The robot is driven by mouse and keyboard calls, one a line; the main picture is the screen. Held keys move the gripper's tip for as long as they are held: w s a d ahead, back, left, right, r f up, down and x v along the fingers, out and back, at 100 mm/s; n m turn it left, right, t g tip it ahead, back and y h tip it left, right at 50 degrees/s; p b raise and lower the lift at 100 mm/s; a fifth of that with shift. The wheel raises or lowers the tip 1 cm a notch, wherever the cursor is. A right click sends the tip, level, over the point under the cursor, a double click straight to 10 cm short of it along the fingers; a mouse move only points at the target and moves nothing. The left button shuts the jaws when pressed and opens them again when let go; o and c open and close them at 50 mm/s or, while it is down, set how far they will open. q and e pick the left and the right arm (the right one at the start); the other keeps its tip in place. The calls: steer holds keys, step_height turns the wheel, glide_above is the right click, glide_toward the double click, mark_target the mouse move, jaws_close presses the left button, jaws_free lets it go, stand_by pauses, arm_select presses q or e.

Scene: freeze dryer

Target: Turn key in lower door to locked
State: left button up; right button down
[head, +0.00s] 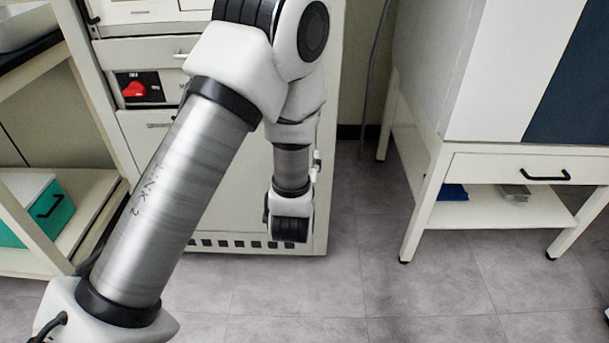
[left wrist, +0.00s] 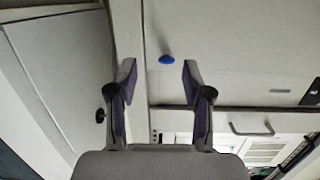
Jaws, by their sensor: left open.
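A small blue piece, likely the key (left wrist: 167,59), sits on a pale flat panel, likely the lower door (left wrist: 230,70), in the left wrist view. My left gripper (left wrist: 159,78) is open and empty. Its two fingers point toward the panel, and the blue piece appears between and just beyond the fingertips, apart from both. How deep the gap is, I cannot tell. In the head view my left arm crosses in front of the pale cabinet (head: 230,180), and the key and the gripper fingers are hidden. My right gripper is not in view.
A red switch (head: 134,89) on a black plate is on the cabinet's upper left. A shelf with a green box (head: 35,220) stands at left. A white table (head: 500,170) with a drawer stands at right. The grey floor (head: 350,270) between is clear.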

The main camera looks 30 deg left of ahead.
arm_select(q)
steer(key=w+a+r+t+y+b, duration=0.1)
steer(key=w+a+b, duration=0.2)
steer(key=w+a, duration=0.2)
steer(key=shift+w+r+n+y, duration=0.35)
steer(key=shift+w+n+y, duration=0.05)
steer(key=shift+w, duration=0.7)
jaws_close()
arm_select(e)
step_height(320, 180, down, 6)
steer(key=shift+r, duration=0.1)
